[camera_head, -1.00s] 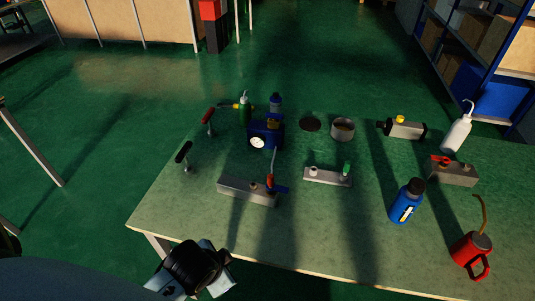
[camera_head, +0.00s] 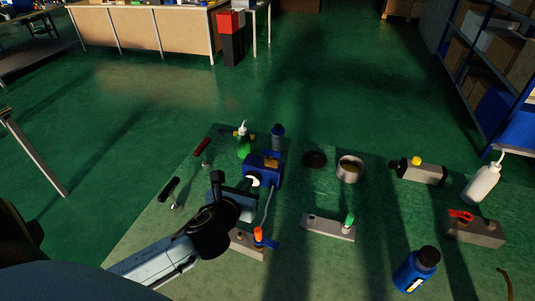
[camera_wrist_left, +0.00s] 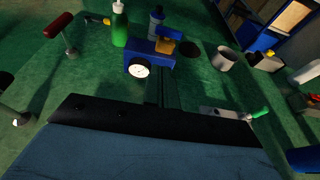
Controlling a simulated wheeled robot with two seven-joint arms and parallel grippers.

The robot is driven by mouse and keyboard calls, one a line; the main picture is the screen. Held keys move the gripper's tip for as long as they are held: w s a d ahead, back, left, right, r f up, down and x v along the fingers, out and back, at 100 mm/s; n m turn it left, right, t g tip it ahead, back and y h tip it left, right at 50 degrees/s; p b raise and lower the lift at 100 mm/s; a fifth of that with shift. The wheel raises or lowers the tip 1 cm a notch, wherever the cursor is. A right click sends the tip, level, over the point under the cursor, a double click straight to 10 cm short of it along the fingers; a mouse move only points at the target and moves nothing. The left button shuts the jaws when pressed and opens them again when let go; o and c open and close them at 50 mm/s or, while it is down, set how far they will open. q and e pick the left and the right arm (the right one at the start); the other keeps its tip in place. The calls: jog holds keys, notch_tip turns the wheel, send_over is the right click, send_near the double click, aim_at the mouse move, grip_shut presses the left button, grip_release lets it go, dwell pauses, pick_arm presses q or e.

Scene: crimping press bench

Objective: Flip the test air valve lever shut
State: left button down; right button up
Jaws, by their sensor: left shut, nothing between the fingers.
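The picture does not label the test air valve. A grey block (camera_head: 246,246) carries an orange knob (camera_head: 258,233) and a blue lever (camera_head: 268,243); my left arm hides its left part. A blue box with a white gauge (camera_head: 265,168) stands behind it, a hose running down toward the block. The gauge (camera_wrist_left: 139,71) also shows in the left wrist view. Another block (camera_head: 476,232) at the right carries a red lever (camera_head: 461,215). My left gripper (camera_head: 218,180) is shut and empty, left of the blue box, its fingers (camera_wrist_left: 160,92) seen below the gauge. My right gripper is not in view.
Black-handled (camera_head: 169,189) and red-handled (camera_head: 201,147) stalks stand at the left. A green bottle (camera_head: 243,146) stands behind the blue box. A block with a green knob (camera_head: 328,229), a round tin (camera_head: 350,169) and a blue bottle (camera_head: 415,271) stand to the right.

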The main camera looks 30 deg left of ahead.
pick_arm(q)
jog(key=b, duration=0.2)
send_near(266, 154)
jog(key=x, duration=0.5)
jog(key=shift+d+f, duration=0.1)
jog(key=shift+f, duration=0.15)
jog(key=shift+w+a, duration=0.2)
jog(key=shift+w, duration=0.5)
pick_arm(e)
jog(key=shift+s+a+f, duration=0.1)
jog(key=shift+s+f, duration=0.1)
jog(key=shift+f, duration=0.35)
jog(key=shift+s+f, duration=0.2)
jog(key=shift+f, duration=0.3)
pick_arm(q)
jog(key=shift+a, duration=0.1)
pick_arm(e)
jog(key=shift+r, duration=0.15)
pick_arm(q)
jog(key=shift+a+m+h+p, duration=0.1)
jog(key=shift+m+h+p, duration=0.25)
jog(key=shift+m+h, duration=0.05)
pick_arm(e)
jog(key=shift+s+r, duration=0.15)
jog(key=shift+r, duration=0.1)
